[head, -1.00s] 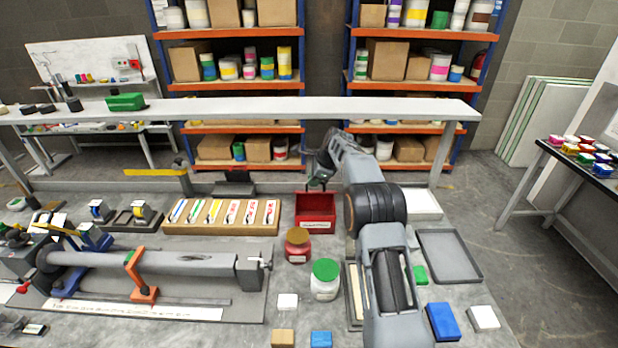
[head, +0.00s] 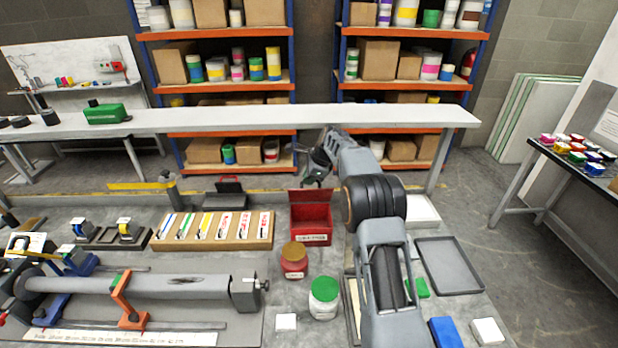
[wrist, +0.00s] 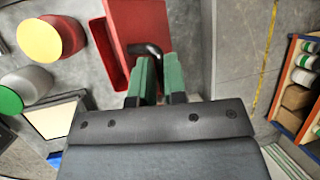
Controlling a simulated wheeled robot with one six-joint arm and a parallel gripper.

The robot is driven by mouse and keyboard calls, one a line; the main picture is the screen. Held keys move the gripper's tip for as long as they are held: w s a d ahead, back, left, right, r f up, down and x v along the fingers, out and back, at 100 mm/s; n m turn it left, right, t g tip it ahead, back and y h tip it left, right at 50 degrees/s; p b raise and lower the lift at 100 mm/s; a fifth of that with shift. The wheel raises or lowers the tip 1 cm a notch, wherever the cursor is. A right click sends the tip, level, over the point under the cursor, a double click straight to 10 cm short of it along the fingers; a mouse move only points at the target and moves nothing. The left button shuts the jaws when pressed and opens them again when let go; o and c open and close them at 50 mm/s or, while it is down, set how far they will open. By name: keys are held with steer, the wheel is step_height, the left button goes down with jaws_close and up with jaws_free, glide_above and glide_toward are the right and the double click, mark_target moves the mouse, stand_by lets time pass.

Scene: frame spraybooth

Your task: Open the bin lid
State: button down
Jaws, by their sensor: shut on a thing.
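The red bin (head: 311,228) stands on the bench with a label on its front. Its red lid (head: 308,196) is raised at the back edge, and the dark red inside of the bin shows in the head view. In the wrist view the lid (wrist: 140,18) is a tilted red panel above the bin wall (wrist: 108,58). My gripper (wrist: 157,72) has green fingers closed on the dark handle (wrist: 146,48) at the lid's edge. In the head view my gripper (head: 316,178) is behind and above the bin, and its fingertips are hard to make out.
A jar with a brown lid (head: 294,260) and a jar with a green lid (head: 323,297) stand in front of the bin. A rack of colored strips (head: 213,230) is to its left. A grey tray (head: 449,265) lies to the right. A long grey shelf (head: 240,118) runs behind.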

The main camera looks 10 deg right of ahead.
steer(key=shift+s+d+f, duration=0.1)
steer(key=shift+f, duration=0.55)
steer(key=c, duration=1.2)
jaws_free()
steer(key=shift+o, duration=0.2)
steer(key=shift+d+r, duration=0.1)
steer(key=shift+r, duration=0.35)
steer(key=b+v, duration=0.1)
steer(key=v, duration=0.6)
steer(key=shift+r, duration=0.2)
